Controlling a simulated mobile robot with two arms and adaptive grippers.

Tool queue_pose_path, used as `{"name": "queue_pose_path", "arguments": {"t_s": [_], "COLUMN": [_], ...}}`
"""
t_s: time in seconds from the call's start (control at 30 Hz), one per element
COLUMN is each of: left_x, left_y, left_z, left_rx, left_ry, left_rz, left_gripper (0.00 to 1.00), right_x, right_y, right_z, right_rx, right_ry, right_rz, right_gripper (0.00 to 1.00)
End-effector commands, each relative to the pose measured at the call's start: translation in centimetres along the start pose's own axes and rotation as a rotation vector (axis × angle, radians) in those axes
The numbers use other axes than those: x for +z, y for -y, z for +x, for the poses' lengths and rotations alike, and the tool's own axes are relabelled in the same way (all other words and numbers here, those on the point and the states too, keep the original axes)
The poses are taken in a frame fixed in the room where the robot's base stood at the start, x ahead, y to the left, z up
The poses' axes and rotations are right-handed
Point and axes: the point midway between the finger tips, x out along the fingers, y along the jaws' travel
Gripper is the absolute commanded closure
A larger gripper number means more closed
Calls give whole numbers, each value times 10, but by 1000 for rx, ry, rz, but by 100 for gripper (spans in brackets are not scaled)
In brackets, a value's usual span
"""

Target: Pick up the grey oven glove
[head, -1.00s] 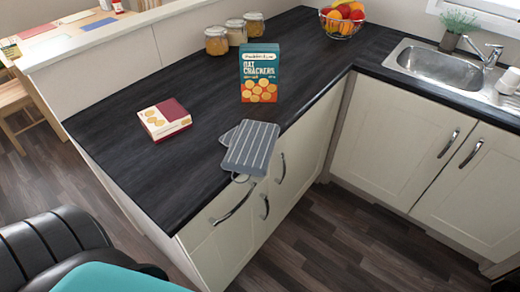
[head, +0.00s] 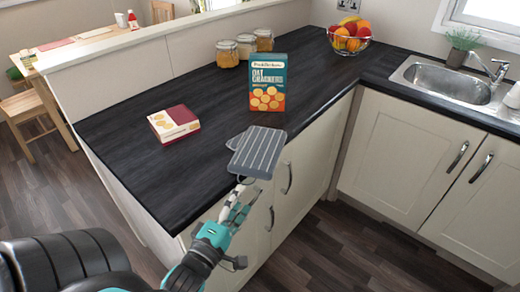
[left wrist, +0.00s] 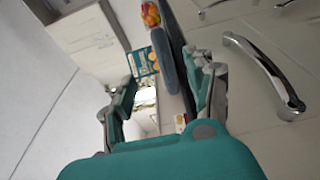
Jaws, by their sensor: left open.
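The grey oven glove (head: 257,152) lies on the dark worktop, its striped part reaching out over the front edge. My left gripper (head: 239,203) is open, just in front of the worktop edge and close below the glove's near end in the head view. In the left wrist view, the glove shows as a narrow grey-blue shape (left wrist: 165,62), nearly edge-on, between the open fingers (left wrist: 165,88). I cannot tell whether the fingers touch it. My right gripper is not in view.
An oat crackers box (head: 267,84) stands upright behind the glove. A flat red and cream box (head: 173,124) lies to its left. Several jars (head: 227,54) and a fruit bowl (head: 348,46) stand further back. Cupboard handles (head: 287,178) stick out below the worktop.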

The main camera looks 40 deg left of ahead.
Motion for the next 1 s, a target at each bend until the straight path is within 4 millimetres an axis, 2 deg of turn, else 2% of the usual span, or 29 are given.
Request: {"name": "queue_pose_path", "arguments": {"t_s": [0.1,0.3,0.57,0.83,1.0], "left_x": [0,0,0,-1,-1], "left_y": [-4,-1,0,3,5], "left_z": [29,63,82,121,126], "left_rx": [5,1,0,-1,-2], "left_ry": [1,2,1,1,1], "left_rz": [2,2,3,1,2], "left_gripper": [45,45,45,45,45], "right_x": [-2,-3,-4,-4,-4], "right_y": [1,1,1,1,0], "right_z": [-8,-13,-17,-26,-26], "right_rx": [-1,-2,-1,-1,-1], "right_ry": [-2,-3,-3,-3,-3], "right_rz": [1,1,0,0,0], "right_gripper": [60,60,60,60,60]}}
